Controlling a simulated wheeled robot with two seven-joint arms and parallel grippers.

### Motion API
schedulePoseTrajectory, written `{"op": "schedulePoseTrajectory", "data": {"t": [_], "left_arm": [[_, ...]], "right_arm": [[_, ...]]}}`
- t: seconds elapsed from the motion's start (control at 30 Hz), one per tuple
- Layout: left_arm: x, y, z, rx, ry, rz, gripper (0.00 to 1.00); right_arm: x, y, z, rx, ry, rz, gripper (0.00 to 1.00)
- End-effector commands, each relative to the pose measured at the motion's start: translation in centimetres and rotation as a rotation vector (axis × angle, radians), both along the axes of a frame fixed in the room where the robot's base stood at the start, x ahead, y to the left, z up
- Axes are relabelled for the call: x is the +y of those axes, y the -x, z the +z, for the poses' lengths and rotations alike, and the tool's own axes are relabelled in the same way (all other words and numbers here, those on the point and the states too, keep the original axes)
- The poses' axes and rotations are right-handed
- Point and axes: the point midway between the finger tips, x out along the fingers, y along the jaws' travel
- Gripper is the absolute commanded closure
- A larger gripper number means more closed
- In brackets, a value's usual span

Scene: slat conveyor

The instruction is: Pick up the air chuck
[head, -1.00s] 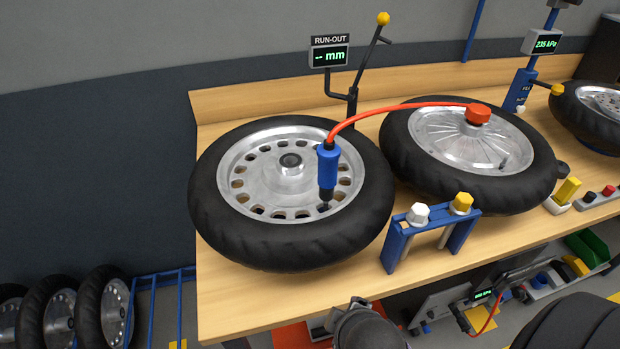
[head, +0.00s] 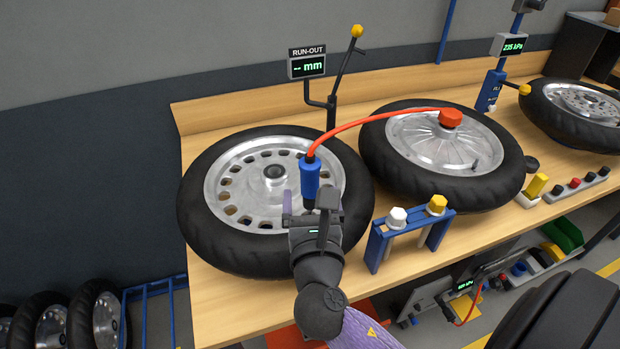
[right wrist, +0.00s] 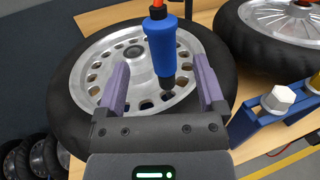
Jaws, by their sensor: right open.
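The air chuck (head: 309,178) has a blue body, a dark lower end and a red hose (head: 365,121) from its top. It stands about upright over the left wheel (head: 228,262); the hose runs to a red cap on the right wheel. My right gripper (head: 313,192) is open in front of the chuck in the head view. In the right wrist view the chuck (right wrist: 161,45) shows beyond and between the two purple fingers (right wrist: 160,88), nearer the right one, without visible contact. My left gripper is not in view.
A blue stand (head: 376,247) with white and yellow caps is right of my right arm. The right wheel (head: 440,190) lies behind it. The run-out gauge post (head: 331,105) rises behind the left wheel. Bare wooden bench (head: 255,315) shows at the front left.

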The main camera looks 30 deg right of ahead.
Motion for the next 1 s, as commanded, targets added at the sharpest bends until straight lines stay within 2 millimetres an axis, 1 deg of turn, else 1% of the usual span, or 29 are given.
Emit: {"op": "schedulePoseTrajectory", "data": {"t": [0.03, 0.17, 0.4, 0.5, 0.67, 0.7, 0.77, 0.8, 0.97, 1.0], "left_arm": [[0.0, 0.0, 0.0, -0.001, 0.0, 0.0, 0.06], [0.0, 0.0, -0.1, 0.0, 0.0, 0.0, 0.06], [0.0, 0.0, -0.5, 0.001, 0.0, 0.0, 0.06], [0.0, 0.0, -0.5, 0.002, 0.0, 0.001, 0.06], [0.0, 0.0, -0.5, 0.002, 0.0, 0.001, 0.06], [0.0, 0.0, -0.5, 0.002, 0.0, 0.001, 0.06], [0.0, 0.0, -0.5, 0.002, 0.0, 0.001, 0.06], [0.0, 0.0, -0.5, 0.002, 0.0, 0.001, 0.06], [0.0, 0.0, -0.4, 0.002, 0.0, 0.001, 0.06], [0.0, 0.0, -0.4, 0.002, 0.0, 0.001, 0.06]], "right_arm": [[-0.6, -0.9, 0.2, -0.004, 0.001, -0.003, 0.11], [-1.6, -2.6, 0.1, -0.002, -0.001, -0.003, 0.11], [-3.9, -6.5, 0.3, -0.002, -0.005, -0.004, 0.11], [-4.3, -7.2, 0.3, -0.001, -0.008, -0.003, 0.11], [-4.3, -7.1, 0.3, 0.0, -0.009, -0.002, 0.11], [-4.3, -7.1, 0.3, 0.0, -0.009, -0.002, 0.16], [-4.3, -7.1, 0.3, 0.0, -0.009, -0.003, 0.28], [-4.3, -7.1, 0.3, 0.0, -0.009, -0.003, 0.37], [-4.2, -7.1, 0.3, 0.0, -0.009, -0.003, 0.71], [-4.2, -7.1, 0.3, 0.0, -0.009, -0.003, 0.79]]}}
